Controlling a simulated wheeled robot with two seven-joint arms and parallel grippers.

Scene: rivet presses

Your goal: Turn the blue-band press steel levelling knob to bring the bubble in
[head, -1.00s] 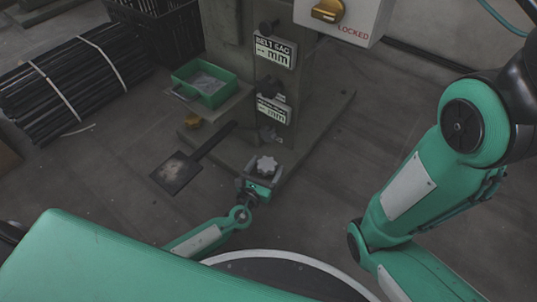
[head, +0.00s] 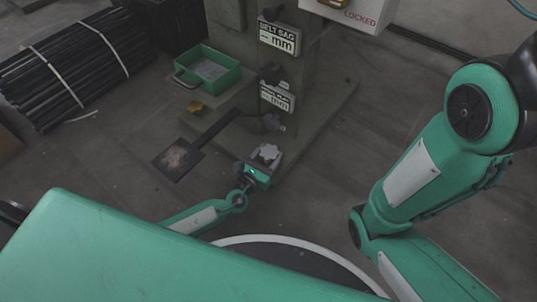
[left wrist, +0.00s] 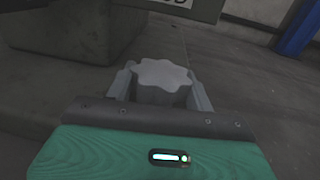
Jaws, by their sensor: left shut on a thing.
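A grey, star-shaped knob (head: 267,153) stands at the near end of the press's floor plate. My left gripper (head: 266,157) is around it. In the left wrist view the lobed knob (left wrist: 160,78) sits between the two grey fingers of my left gripper (left wrist: 160,90), with a finger against each side. The gripper is shut on the knob. The level's bubble is not visible in either view, and I see no blue band on the press. My right arm (head: 430,170) is at the right, with its gripper out of frame.
The press column (head: 300,75) carries dark knobs and white "mm" labels. A green tray (head: 232,80) and a yellow item (head: 196,107) lie left of it. A flat dark plate (head: 178,160) is on the floor. Bundled black bars (head: 60,70) lie far left. Floor right of the press is clear.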

